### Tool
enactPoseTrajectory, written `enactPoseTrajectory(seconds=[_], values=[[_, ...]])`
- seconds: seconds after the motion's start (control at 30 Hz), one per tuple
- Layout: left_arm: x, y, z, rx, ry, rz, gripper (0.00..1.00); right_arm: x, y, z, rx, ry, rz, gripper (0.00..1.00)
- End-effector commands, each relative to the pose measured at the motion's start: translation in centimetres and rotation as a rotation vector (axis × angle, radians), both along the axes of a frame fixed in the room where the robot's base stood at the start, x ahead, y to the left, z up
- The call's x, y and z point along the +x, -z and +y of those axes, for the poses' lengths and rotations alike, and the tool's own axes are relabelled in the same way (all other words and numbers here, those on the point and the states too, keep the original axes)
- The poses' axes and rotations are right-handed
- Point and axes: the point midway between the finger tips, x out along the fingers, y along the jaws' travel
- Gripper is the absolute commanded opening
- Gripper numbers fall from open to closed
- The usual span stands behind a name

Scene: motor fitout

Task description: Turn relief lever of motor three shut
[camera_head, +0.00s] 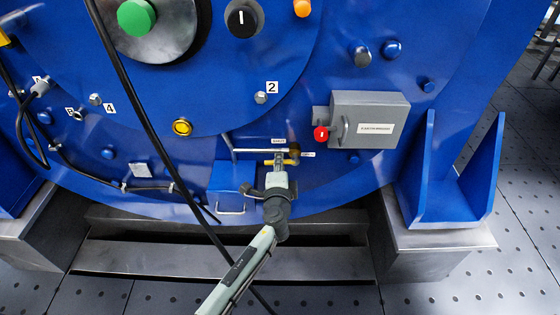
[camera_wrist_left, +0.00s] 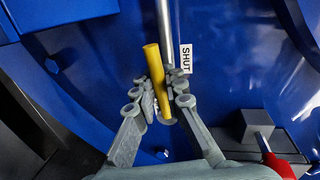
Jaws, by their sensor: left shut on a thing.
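The relief lever, a yellow rod (camera_wrist_left: 152,62), stands between the fingers of my left gripper (camera_wrist_left: 160,110) in the wrist view. The fingers are closed on it from both sides. It lies close to the line of the silver pipe (camera_wrist_left: 164,25), slightly tilted to it. A white SHUT label (camera_wrist_left: 186,58) is beside the pipe. In the head view my left gripper (camera_head: 280,165) is at the valve, and a bit of the yellow lever (camera_head: 267,162) shows beside it. The brass valve body (camera_head: 295,152) is at the pipe's right end, partly hidden. My right gripper is out of view.
A grey box (camera_head: 370,105) with a red knob (camera_head: 321,134) is right of the valve. A blue box (camera_head: 230,185) with a handle is to the left. A black cable (camera_head: 150,120) hangs across the blue motor face. Blue brackets (camera_head: 450,185) stand at right.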

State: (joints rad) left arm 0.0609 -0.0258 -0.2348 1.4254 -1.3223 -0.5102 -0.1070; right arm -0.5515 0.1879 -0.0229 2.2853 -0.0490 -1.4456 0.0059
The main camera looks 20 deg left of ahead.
Motion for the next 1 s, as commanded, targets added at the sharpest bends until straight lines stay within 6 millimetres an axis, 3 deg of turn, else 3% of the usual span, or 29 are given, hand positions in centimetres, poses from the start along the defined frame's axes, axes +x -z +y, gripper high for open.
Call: enactPoseTrajectory(seconds=[0.77,0.8,0.93,1.0], values=[[0.0,-0.5,-0.2,0.094,0.005,0.025,0.0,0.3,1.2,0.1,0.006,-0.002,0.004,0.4],[0.0,-0.5,-0.2,0.094,0.005,0.025,0.15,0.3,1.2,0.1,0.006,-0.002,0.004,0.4],[0.0,-0.5,-0.1,0.093,0.004,0.024,0.31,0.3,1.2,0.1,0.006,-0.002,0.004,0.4],[0.0,-0.5,-0.1,0.093,0.003,0.026,0.33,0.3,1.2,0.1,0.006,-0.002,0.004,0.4]])
